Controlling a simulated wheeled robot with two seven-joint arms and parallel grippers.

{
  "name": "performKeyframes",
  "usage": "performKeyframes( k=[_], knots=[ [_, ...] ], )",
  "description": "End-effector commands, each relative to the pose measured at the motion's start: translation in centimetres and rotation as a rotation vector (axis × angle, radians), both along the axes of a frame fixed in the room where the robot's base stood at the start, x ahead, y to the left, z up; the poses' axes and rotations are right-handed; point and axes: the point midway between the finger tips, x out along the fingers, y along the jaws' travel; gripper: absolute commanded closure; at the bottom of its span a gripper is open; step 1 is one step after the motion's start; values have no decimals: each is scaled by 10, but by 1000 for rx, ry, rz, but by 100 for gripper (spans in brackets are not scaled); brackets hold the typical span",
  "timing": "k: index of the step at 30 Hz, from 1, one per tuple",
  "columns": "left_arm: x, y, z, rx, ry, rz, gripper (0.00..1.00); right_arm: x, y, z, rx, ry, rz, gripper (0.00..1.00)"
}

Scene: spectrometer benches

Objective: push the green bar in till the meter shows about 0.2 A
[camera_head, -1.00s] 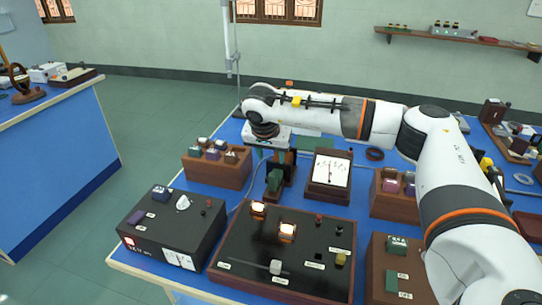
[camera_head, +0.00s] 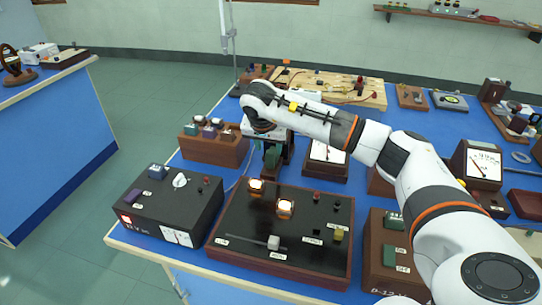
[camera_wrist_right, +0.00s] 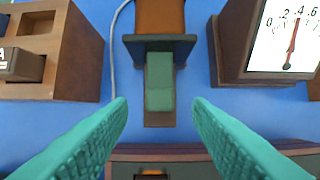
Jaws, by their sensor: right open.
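The green bar (camera_wrist_right: 160,82) sits partly in a dark frame with an orange-brown coil (camera_wrist_right: 160,16); the bar also shows in the head view (camera_head: 271,158), partly hidden by my gripper. The meter (camera_wrist_right: 288,38) stands to its right with a white dial; its red needle points close to 0.4. In the head view the meter (camera_head: 326,153) is partly covered by my arm. My right gripper (camera_wrist_right: 159,106) is open and empty, its teal fingers on either side of the bar's near end, apart from it. My left gripper is not in view.
A black panel with two lit lamps (camera_head: 284,239) and a slider lies in front of the coil. A power box (camera_head: 170,215) is at left and a wooden block rack (camera_head: 214,146) behind it. A second meter (camera_head: 483,165) stands far right. Blue bench top shows between them.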

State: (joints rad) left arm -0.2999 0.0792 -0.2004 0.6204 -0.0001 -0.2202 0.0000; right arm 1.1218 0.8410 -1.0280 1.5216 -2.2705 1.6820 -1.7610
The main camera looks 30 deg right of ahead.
Motion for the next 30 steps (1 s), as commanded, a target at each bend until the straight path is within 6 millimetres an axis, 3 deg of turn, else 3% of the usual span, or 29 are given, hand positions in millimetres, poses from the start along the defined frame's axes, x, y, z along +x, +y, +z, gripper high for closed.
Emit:
performKeyframes(
  k=[3, 10, 23, 30],
  knots=[
    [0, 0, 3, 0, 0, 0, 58, 5, -7, -24, 1, 5, -1, 55],
    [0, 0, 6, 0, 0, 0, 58, 14, -16, -54, 2, 3, 0, 55],
    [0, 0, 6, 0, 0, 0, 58, 17, -19, -62, 0, 0, 1, 55],
    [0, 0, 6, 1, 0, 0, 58, 17, -19, -62, 1, -1, 0, 94]
  ],
)
